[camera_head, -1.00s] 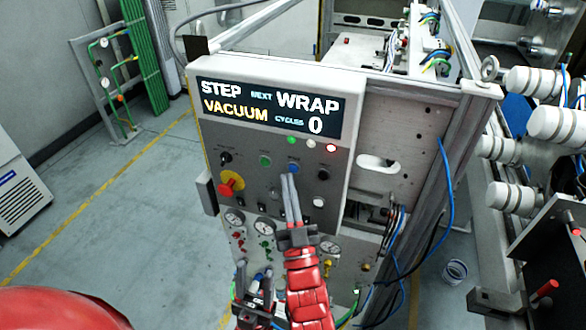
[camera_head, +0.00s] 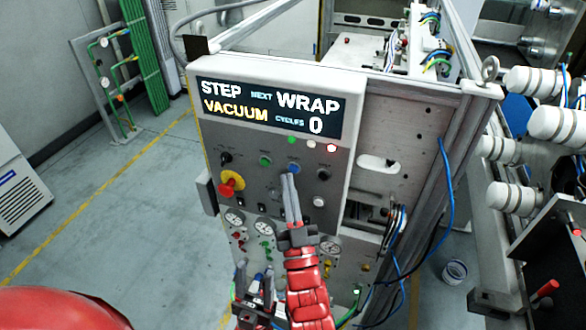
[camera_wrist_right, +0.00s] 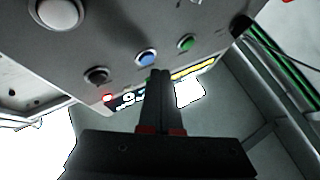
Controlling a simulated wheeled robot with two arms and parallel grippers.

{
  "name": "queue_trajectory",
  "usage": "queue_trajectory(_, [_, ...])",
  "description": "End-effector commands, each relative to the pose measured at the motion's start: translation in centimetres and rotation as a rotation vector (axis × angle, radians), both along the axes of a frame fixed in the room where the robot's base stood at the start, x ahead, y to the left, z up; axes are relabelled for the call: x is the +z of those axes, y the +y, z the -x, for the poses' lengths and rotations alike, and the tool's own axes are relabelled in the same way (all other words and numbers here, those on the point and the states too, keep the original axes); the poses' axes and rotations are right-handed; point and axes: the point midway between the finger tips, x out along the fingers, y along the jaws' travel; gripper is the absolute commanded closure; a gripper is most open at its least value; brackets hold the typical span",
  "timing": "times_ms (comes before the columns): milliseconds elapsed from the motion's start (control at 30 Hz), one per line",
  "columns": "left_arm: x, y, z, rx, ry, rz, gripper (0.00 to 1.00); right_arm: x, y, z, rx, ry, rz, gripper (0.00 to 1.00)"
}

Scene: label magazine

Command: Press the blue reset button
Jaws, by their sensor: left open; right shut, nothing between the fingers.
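My right gripper (camera_head: 289,176) is shut and empty. Its fingertips point up at the panel just below the blue button in the head view. In the right wrist view the fingertips (camera_wrist_right: 160,73) are beside the button, and I cannot tell whether they touch the panel.
The display (camera_head: 268,108) reads STEP VACUUM, NEXT WRAP, CYCLES 0. A red emergency stop (camera_head: 230,183) is at left. Gauges and hoses are below.

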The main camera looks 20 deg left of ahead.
Motion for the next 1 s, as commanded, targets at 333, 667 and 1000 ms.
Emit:
queue_trajectory(333, [-0.14,0.0,-0.01,0.0,0.0,0.0,0.5,-0.05,0.0,-0.1,0.0,0.0,0.0,1.0])
queue_trajectory(667, [-0.64,0.0,0.0,0.0,0.0,0.0,0.5,-0.03,-0.05,-0.84,0.0,0.001,0.0,1.0])
queue_trajectory(1000, [-0.7,0.0,0.0,0.0,0.0,0.0,0.5,-0.03,-0.04,-0.9,0.0,0.0,0.0,1.0])
